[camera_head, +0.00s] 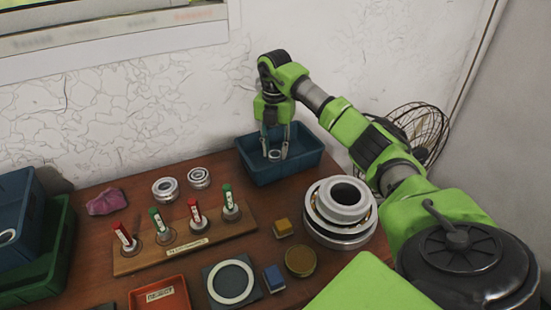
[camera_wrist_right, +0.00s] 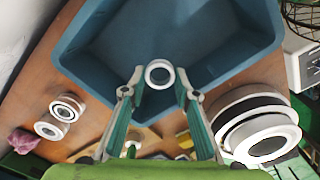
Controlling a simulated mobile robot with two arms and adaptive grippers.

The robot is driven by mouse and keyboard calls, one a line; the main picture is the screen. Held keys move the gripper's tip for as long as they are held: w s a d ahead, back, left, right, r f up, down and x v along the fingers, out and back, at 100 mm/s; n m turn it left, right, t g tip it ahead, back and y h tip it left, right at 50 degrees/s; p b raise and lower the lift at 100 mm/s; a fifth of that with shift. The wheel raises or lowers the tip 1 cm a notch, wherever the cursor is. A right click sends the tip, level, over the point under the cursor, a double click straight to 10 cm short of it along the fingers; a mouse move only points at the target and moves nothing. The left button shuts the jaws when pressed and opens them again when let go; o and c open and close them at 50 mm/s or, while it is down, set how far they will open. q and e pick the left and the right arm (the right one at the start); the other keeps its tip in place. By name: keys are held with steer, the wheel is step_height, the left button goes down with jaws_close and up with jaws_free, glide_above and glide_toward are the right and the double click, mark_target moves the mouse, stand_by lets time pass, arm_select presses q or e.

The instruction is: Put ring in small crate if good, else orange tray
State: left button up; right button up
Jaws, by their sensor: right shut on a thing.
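My right gripper (camera_head: 274,151) points down over the small blue crate (camera_head: 292,173) at the back of the table. It is shut on a small metal ring (camera_head: 274,156). In the right wrist view the ring (camera_wrist_right: 159,63) sits between the two fingertips (camera_wrist_right: 160,80), with the blue crate's floor and walls (camera_wrist_right: 95,40) behind it. The ring appears within the crate's opening; whether it touches the floor I cannot tell. The orange tray (camera_head: 160,306) lies at the front edge of the picture, partly cut off, with a label in it. My left gripper is out of view.
A wooden stand (camera_head: 128,264) holds several red and green markers. Two bearings (camera_head: 166,188) (camera_head: 199,177) lie behind it. A dark pad (camera_head: 215,270) with a pale ring, small blocks and a round tin lie in front.

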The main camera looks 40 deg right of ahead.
mark_target(275, 160)
step_height(275, 160, down, 4)
steer(key=shift+r, duration=0.2)
steer(key=shift+f, duration=0.25)
steer(key=shift+f, duration=0.2)
steer(key=o, duration=1.2)
steer(key=shift+o, duration=0.2)
steer(key=shift+r, duration=0.1)
step_height(275, 160, up, 12)
steer(key=shift+r+b, duration=0.15)
steer(key=shift+b, duration=0.2)
